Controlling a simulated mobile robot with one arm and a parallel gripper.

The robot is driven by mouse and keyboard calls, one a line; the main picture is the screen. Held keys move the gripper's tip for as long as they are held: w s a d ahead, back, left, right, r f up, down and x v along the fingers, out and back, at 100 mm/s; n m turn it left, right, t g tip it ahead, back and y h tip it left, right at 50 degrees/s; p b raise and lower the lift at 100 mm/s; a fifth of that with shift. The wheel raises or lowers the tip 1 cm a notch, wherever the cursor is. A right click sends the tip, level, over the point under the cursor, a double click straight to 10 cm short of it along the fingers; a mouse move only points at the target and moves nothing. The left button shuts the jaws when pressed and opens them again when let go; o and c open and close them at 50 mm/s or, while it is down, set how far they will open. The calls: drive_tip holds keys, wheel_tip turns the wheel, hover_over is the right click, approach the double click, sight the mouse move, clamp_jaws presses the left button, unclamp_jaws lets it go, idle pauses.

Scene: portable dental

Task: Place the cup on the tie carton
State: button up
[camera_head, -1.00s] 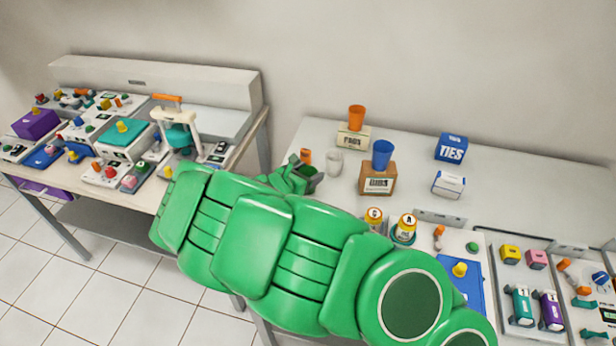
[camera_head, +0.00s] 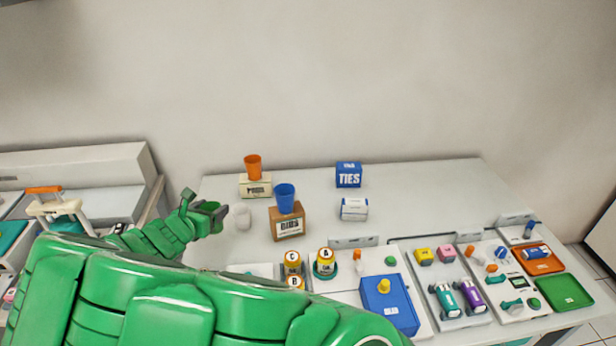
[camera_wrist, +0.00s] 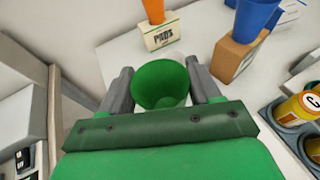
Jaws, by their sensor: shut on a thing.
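My gripper (camera_head: 208,210) is shut on a green cup (camera_wrist: 160,85). In the wrist view the cup stands between the two grey fingers with its open mouth towards the camera. In the head view it shows as a small green shape at my gripper. The tie carton, a blue box marked TIES (camera_head: 348,178), stands at the back of the table, to the right of my gripper and well apart from it. Its top looks clear. It is not seen in the wrist view.
An orange cup (camera_head: 253,166) stands on the pads carton (camera_head: 255,188). A blue cup (camera_head: 285,197) stands on the brown bibs carton (camera_head: 288,225). A pale cup (camera_head: 240,217) is just right of my gripper. A white box (camera_head: 354,211) sits before the tie carton.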

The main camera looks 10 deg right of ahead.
wheel_tip(320, 180, up, 17)
drive_tip(key=w+d+m+h, duration=0.1)
drive_tip(key=w+d, duration=0.4)
drive_tip(key=d, duration=0.5)
drive_tip(key=w+d+m+h, duration=0.1)
drive_tip(key=w+d, duration=0.5)
drive_tip(key=d, duration=0.3)
drive_tip(key=w+d+m+g+h, duration=0.2)
drive_tip(key=w+d, duration=0.1)
drive_tip(key=d, duration=2.1)
hover_over(349, 166)
drive_tip(key=shift+w+f, duration=0.1)
drive_tip(key=shift+f, duration=9.1)
drive_tip(key=shift+f, duration=0.15)
